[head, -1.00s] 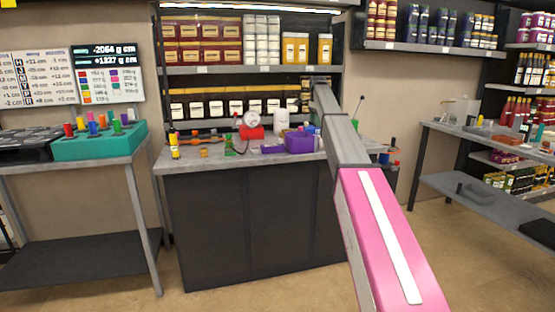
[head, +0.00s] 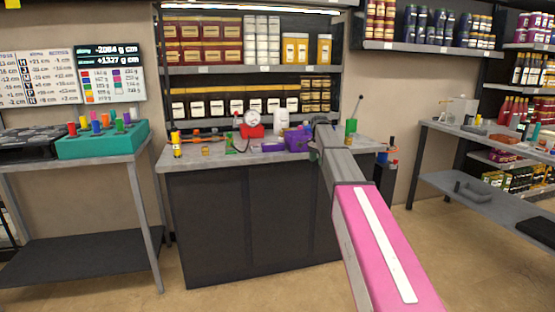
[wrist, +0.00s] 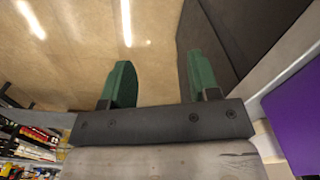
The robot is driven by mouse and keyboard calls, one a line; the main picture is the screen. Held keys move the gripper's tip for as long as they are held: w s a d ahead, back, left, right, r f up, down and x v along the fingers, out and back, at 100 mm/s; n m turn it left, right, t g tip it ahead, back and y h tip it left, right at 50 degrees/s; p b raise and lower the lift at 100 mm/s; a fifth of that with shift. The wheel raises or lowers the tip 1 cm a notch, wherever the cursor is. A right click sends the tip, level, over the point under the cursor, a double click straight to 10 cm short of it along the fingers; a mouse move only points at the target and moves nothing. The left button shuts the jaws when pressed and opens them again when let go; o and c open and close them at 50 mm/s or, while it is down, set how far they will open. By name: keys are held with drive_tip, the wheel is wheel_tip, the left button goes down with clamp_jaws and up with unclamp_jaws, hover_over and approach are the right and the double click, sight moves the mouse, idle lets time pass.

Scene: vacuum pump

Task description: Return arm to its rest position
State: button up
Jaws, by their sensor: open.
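My arm reaches from the lower right of the head view towards the dark counter (head: 245,225), its pink and grey links slanting up and left. Its far end is over the right part of the counter top, beside the purple box (head: 294,143). The fingers of my gripper cannot be made out clearly there. In the wrist view my gripper (wrist: 160,85) has its two green fingers spread apart, with nothing between them. A purple surface (wrist: 290,120) shows close at the right edge of the wrist view.
The counter top carries a red gauge device (head: 250,126), a white cylinder (head: 281,121), a green block (head: 350,127) and small parts. Shelves of jars stand behind. A side table (head: 100,162) with a teal rack (head: 100,145) is left. Open floor lies in front.

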drive_tip(key=s+f+n, duration=0.3)
drive_tip(key=s+f, duration=0.6)
drive_tip(key=s, duration=0.5)
drive_tip(key=s+f+n, duration=0.4)
drive_tip(key=s+f, duration=0.6)
drive_tip(key=s, duration=0.4)
drive_tip(key=s+f+n, duration=0.4)
drive_tip(key=s+f, duration=0.6)
drive_tip(key=s, duration=0.4)
drive_tip(key=shift+s, duration=0.15)
